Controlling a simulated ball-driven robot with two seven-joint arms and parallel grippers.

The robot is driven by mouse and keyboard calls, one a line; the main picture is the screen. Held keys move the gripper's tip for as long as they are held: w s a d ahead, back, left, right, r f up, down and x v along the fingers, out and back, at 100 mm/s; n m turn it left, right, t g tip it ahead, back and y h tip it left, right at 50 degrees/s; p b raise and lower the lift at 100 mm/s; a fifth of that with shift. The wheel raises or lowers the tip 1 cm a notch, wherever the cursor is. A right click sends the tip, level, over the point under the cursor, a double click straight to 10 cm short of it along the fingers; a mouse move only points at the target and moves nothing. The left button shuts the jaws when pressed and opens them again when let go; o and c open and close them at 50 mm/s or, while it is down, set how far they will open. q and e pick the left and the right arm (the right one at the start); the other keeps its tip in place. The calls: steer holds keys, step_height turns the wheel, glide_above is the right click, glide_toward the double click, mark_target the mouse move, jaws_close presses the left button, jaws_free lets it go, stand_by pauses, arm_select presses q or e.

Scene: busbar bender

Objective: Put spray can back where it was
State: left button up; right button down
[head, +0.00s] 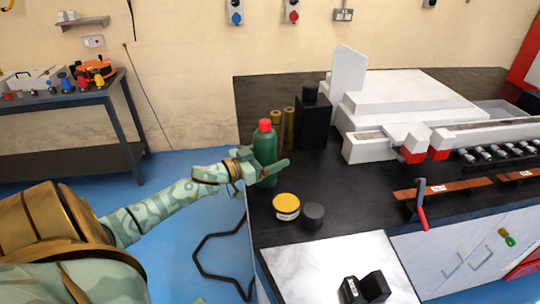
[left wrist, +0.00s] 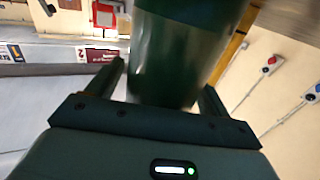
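The spray can (head: 265,156) is a green bottle-shaped can with a red cap, upright at the left end of the black worktop. My left gripper (head: 262,168) has its fingers around its body, one finger passing across its front. In the left wrist view the can's dark green body (left wrist: 180,60) fills the space between the two fingers of my left gripper (left wrist: 163,82), which look closed on it. I cannot tell whether its base touches the worktop. My right gripper is not in view.
A yellow-lidded tin (head: 286,206) and a dark round pot (head: 313,215) stand in front of the can. Brass cylinders (head: 289,128) and a black box (head: 313,122) stand behind it. The white bender (head: 400,105) fills the worktop's back right. Bare worktop (head: 355,185) lies right of the can.

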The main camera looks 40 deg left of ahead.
arm_select(q)
steer(key=p+v, duration=0.2)
steer(key=v, duration=1)
steer(key=s+f+n+g+y, duration=0.25)
steer(key=s+f, duration=0.35)
steer(key=f, duration=0.9)
steer(key=s+f+n+g+y, duration=0.1)
steer(key=s+f+g+y, duration=0.4)
steer(key=f, duration=0.9)
steer(key=s+d+f+m+g+h, duration=0.1)
steer(key=s+d+f+g, duration=0.3)
steer(key=s+d+f, duration=0.5)
steer(key=s+d+f+m+g+h, duration=0.1)
steer(key=s+d+f+m+g, duration=0.2)
steer(key=s+d+f, duration=0.6)
steer(key=s+d+g, duration=0.2)
steer(key=s+d, duration=0.1)
steer(key=s, duration=0.5)
steer(key=shift+s+d+f, duration=0.2)
steer(key=shift+s+f, duration=0.1)
steer(key=shift+f, duration=0.1)
steer(key=shift+w+h, duration=0.1)
steer(key=shift+h, duration=0.15)
